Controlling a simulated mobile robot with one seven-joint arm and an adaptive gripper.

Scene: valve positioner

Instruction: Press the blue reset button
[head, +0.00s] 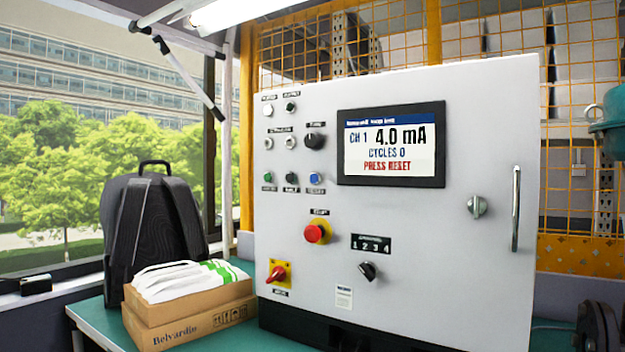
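The blue reset button (316,179) is on the front of a grey control cabinet (440,270). It is the rightmost of a row of three small buttons, with a green button (269,177) at the left and a dark button (292,178) in the middle. A small label sits under it. The cabinet's screen (391,145) reads "CH 1 4.0 mA", "CYCLES 0" and "PRESS RESET". My gripper is not in view, and nothing covers the button.
A red stop button (317,231), a red rotary switch (278,273) and a black selector (368,270) stick out lower on the panel. A cardboard box (190,315) and a black backpack (150,222) stand left of the cabinet on the green table (105,322).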

